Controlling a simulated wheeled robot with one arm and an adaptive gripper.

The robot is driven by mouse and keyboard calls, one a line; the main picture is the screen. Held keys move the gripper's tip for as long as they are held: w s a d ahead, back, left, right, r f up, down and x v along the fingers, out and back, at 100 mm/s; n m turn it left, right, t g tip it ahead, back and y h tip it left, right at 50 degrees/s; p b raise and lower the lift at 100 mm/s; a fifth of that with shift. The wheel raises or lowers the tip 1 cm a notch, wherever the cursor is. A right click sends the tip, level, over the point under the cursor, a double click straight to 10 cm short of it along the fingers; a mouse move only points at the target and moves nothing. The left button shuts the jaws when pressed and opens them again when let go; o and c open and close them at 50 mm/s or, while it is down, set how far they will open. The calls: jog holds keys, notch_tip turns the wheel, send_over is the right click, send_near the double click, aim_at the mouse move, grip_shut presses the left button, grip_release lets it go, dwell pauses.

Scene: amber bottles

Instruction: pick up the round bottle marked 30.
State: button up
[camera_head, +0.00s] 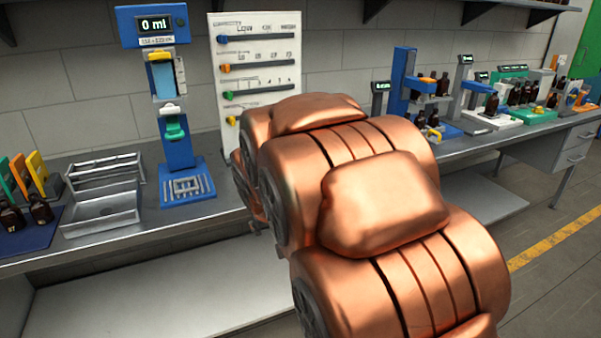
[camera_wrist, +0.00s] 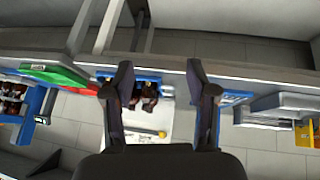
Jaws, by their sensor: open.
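In the wrist view my gripper (camera_wrist: 160,72) is open, its two dark fingers apart with nothing held between them. Small dark brown bottles (camera_wrist: 148,92) show beyond and between the fingers, at a blue and white station. They are too small for me to read any mark or tell their shape. In the head view two dark bottles (camera_head: 26,213) stand on a blue mat at the far left. More dark bottles (camera_head: 434,118) stand at the stations on the right. I cannot tell which bottle is marked 30. My copper arm hides the middle of the bench and most of the gripper.
A blue dispenser stand (camera_head: 179,150) reading 0 ml and a white panel with coloured sliders (camera_head: 255,60) stand against the wall. A grey metal tray (camera_head: 103,211) lies left of the stand. A shelf (camera_head: 480,8) hangs above the right side.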

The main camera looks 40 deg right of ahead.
jog(key=shift+w+d+f+t+h+b, duration=0.45)
jog(key=shift+w+d+t, duration=1.4)
jog(key=shift+w+d, duration=2.7)
jog(key=shift+w+d+t+h+b, duration=0.1)
jog(key=shift+w+d+t+b, duration=0.6)
jog(key=shift+w+d+t, duration=3.55)
jog(key=shift+w+d+f+g+h+b, duration=0.4)
jog(key=shift+w+d, duration=2.15)
jog(key=shift+d, duration=4.45)
jog(key=shift+r, duration=0.2)
grip_shut()
